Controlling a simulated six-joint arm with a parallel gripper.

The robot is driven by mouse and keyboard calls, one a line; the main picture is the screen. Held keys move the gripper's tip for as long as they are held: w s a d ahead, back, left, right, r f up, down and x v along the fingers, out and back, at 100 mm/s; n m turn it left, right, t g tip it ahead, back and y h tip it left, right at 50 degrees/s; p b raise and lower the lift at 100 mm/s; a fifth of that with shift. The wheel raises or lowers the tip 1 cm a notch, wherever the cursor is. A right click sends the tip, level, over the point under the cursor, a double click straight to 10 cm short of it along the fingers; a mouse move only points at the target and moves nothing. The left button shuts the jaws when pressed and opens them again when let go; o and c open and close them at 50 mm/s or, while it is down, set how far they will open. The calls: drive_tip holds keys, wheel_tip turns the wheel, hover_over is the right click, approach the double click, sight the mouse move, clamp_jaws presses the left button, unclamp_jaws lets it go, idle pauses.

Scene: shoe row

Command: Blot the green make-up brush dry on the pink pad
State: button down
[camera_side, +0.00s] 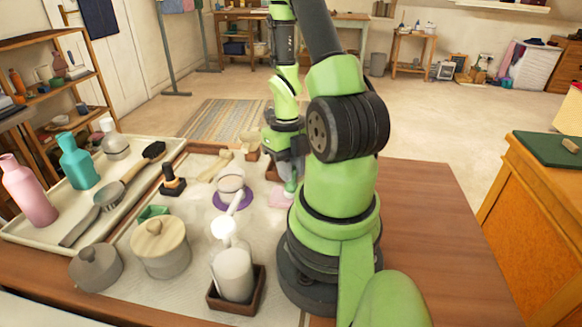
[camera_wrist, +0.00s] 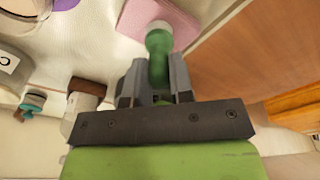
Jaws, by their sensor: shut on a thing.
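The green make-up brush (camera_wrist: 159,45) is between the fingers of my gripper (camera_wrist: 157,85) in the wrist view, its pale tip toward the pink pad (camera_wrist: 178,14). In the side view my gripper (camera_side: 289,172) points down and is shut on the brush (camera_side: 291,186), of which only the lower end shows. The pink pad (camera_side: 281,198) lies on the white mat under the brush, partly hidden by my arm. The tip is over or on the pad; I cannot tell whether it touches.
A jar on a purple coaster (camera_side: 232,198) stands left of the pad. A white pump bottle (camera_side: 233,272) in a brown tray, a lidded pot (camera_side: 160,247) and a black-handled stamp (camera_side: 172,181) stand nearby. A long tray (camera_side: 34,235) holds bottles and brushes. The table's right side is bare.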

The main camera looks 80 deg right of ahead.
drive_tip(key=shift+r, duration=0.1)
drive_tip(key=shift+r, duration=3.45)
drive_tip(key=shift+w, duration=0.1)
